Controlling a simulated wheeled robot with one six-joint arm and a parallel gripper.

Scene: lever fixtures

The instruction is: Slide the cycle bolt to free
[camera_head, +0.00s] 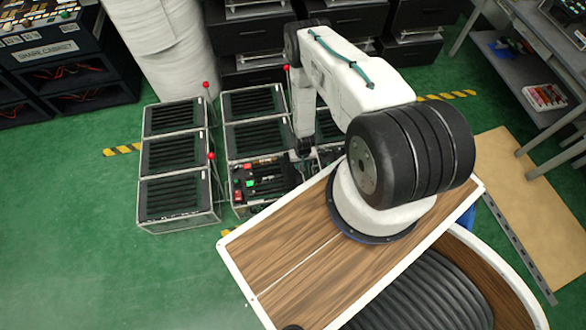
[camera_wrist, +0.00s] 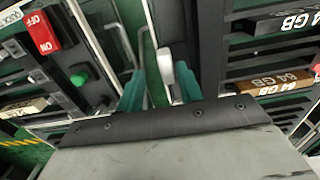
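In the wrist view my gripper (camera_wrist: 160,86) has two teal fingers set apart, with a gap between them. A pale rounded handle (camera_wrist: 165,62) stands between them, close to the right finger; I cannot tell whether they touch. It may be the cycle bolt, but no readable label confirms this. A thin bent metal rod (camera_wrist: 144,45) shows left of the handle. In the head view my gripper (camera_head: 302,152) is low over the fixture panel (camera_head: 262,180), and my arm hides part of that panel.
A red OFF/ON switch (camera_wrist: 42,33) and a green button (camera_wrist: 80,78) sit left of my gripper. Brown "64 GB" bars (camera_wrist: 275,82) are at right. Wire-framed racks (camera_head: 172,155) stand on the left, with red-knobbed rods (camera_head: 206,86). Green floor (camera_head: 70,230) is clear farther left.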

